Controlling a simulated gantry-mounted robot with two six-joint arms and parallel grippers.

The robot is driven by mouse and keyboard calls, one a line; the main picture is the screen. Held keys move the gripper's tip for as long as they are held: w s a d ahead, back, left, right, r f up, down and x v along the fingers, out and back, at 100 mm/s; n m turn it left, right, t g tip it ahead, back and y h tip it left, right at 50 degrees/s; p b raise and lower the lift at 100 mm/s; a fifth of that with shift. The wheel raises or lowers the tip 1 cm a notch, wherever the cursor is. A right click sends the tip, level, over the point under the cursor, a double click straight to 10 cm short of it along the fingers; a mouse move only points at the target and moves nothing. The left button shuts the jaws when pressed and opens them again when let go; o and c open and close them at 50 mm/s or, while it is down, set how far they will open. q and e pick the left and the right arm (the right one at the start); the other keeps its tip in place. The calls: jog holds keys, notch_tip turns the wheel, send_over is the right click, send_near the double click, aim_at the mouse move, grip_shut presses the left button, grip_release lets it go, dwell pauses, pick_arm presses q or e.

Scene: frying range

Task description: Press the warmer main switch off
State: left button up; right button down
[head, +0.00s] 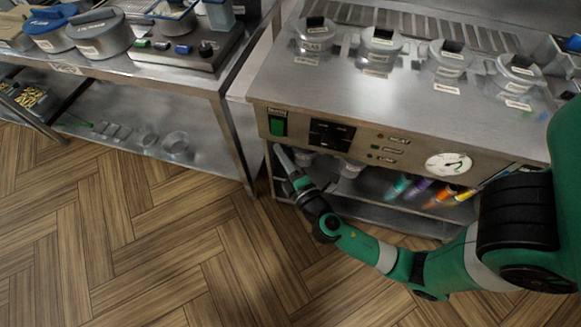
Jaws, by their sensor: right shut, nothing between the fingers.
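The warmer main switch (277,125) is a green rocker at the left end of the steel warmer's front panel (375,146). I cannot tell which way the rocker is tipped. My right gripper (279,151) is shut and empty, its tip just below the switch in the picture. A small gap shows between the tip and the switch. The right arm reaches in from the lower right. My left gripper is not in view.
The panel also carries a black socket block (331,133) and a round dial (448,166). Lidded pots (380,42) sit on top. Coloured bottles (440,196) lie on the shelf below. A second counter (150,80) stands at left, with open floor in front.

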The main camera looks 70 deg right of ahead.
jog(key=v, duration=0.4)
jog(key=r+v, duration=0.1)
jog(key=shift+s+a, duration=0.1)
jog(key=shift+s, duration=0.4)
